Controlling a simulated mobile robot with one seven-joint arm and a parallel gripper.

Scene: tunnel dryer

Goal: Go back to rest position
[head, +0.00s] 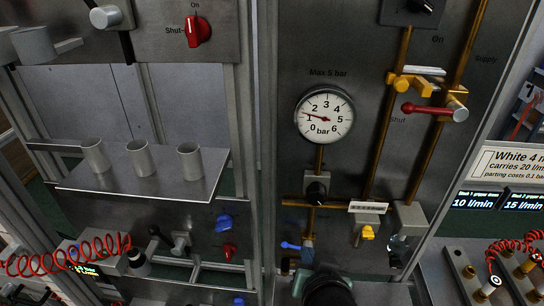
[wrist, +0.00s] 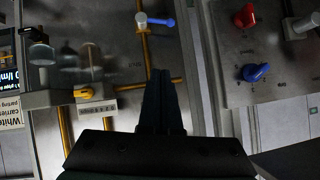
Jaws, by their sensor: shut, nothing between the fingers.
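My gripper (wrist: 160,76) shows in the wrist view, its two dark fingers together and empty. It points toward the piped panel, beside a brass pipe (wrist: 150,60), and I cannot tell how far it is from the panel. In the head view part of my arm rises at the bottom centre; the fingers cannot be made out there. A round pressure gauge (head: 324,115) on the panel has its needle between 1 and 2 bar.
A shelf (head: 110,180) with three grey cups (head: 139,158) juts out at the left. A red lever (head: 425,109) and a blue handle (head: 290,246) stick out from the pipes. A coiled red hose (head: 60,258) hangs at lower left. Fittings crowd the lower right.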

